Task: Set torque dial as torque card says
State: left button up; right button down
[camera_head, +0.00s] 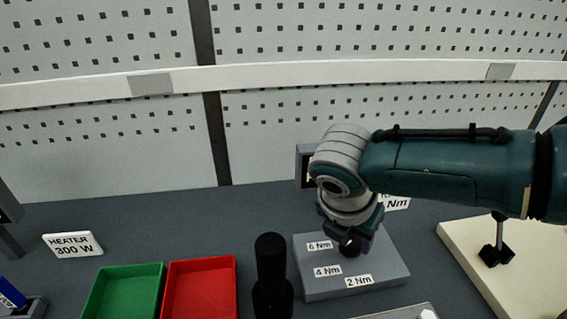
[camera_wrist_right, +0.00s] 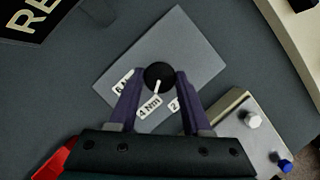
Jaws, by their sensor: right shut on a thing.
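The torque dial is a black round knob (camera_wrist_right: 160,73) with a white pointer line, on a grey block (camera_head: 384,281). In the right wrist view the pointer lies toward the 4 Nm label (camera_wrist_right: 149,106). The 6 Nm label (camera_head: 319,245), 4 Nm label (camera_head: 327,271) and 2 Nm label (camera_head: 359,281) show in the head view. My right gripper (camera_head: 352,243) is shut on the knob, one purple finger on each side. The torque card (camera_head: 397,203) stands behind my right arm; only "Nm" reads clearly, its number is hidden. My left gripper is out of view.
A heater card reading 300 W (camera_head: 73,245) stands at the left. A green tray (camera_head: 103,287), a red tray (camera_head: 172,287) and a black upright cylinder (camera_head: 270,258) are left of the block. A cream board (camera_head: 470,245) lies at the right.

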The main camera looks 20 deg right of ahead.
dwell(0.3)
jog(key=shift+c, duration=1.7)
grip_release()
jog(key=p+v, duration=0.3)
jog(key=v, duration=0.7)
